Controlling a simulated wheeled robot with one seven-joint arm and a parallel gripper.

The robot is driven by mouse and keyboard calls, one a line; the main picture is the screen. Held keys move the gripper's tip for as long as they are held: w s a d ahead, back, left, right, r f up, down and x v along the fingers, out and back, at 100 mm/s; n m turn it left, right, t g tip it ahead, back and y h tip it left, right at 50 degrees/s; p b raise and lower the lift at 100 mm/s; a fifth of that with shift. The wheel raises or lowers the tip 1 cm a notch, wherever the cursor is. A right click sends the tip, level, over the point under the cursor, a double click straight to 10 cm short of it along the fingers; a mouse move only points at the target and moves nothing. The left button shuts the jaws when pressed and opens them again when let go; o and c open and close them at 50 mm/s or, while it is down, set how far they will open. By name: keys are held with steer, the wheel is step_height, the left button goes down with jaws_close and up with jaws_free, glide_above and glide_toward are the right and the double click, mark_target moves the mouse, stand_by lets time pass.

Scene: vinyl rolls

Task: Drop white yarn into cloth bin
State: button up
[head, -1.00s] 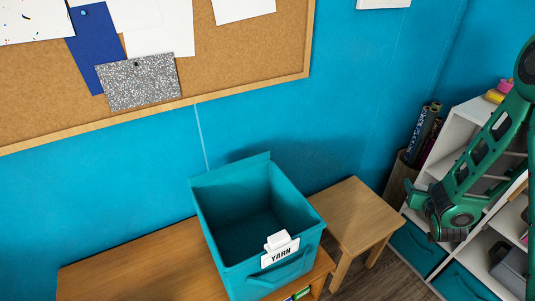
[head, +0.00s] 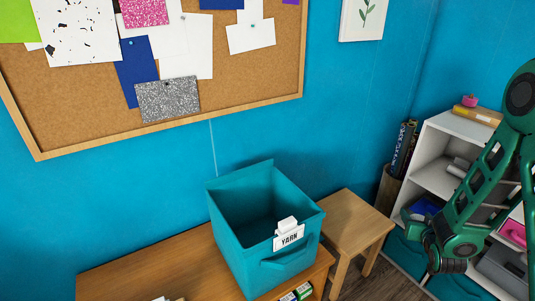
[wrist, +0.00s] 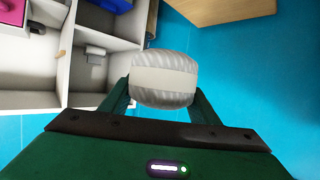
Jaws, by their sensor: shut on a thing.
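The white yarn (wrist: 163,68), a pale skein with a plain white band around it, is between the fingers of my gripper (wrist: 161,98) in the wrist view. My gripper is shut on it. The teal cloth bin (head: 265,262) stands open on the wooden bench in the head view, with a white YARN label on its front. Its inside looks empty where I can see; the front part of its floor is hidden. My arm is at the right of the head view, well to the right of the bin. The yarn cannot be made out there.
A wooden side table (head: 350,225) stands right of the bin. A white cubby shelf (head: 436,180) with things in it is close to my arm. A basket of rolls (head: 392,180) stands between them. Small boxes (head: 296,293) show under the bench (head: 140,275).

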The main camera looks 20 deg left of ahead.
steer(key=shift+d, duration=0.25)
steer(key=a+r+n+g+y, duration=0.1)
steer(key=a+r+n+y, duration=0.15)
steer(key=a+r, duration=0.75)
steer(key=a+r+n+y, duration=0.2)
steer(key=a+y, duration=0.1)
steer(key=a, duration=1.5)
steer(key=s+a+r+n+g+y, duration=0.1)
steer(key=s+a+r+n, duration=0.1)
steer(key=s+a+r, duration=0.45)
steer(key=s+a+r+n+g+y, duration=0.1)
steer(key=s+a+r+y, duration=0.15)
steer(key=a, duration=0.65)
steer(key=s+a+r+n+g, duration=0.1)
steer(key=s+a+r+n, duration=0.1)
steer(key=s+a+r, duration=0.35)
step_height(320, 180, down, 8)
steer(key=a, duration=0.1)
steer(key=shift+s+a+r, duration=0.15)
steer(key=shift+a, duration=0.2)
steer(key=shift+m, duration=0.25)
steer(key=o, duration=1.1)
steer(key=shift+o, duration=0.2)
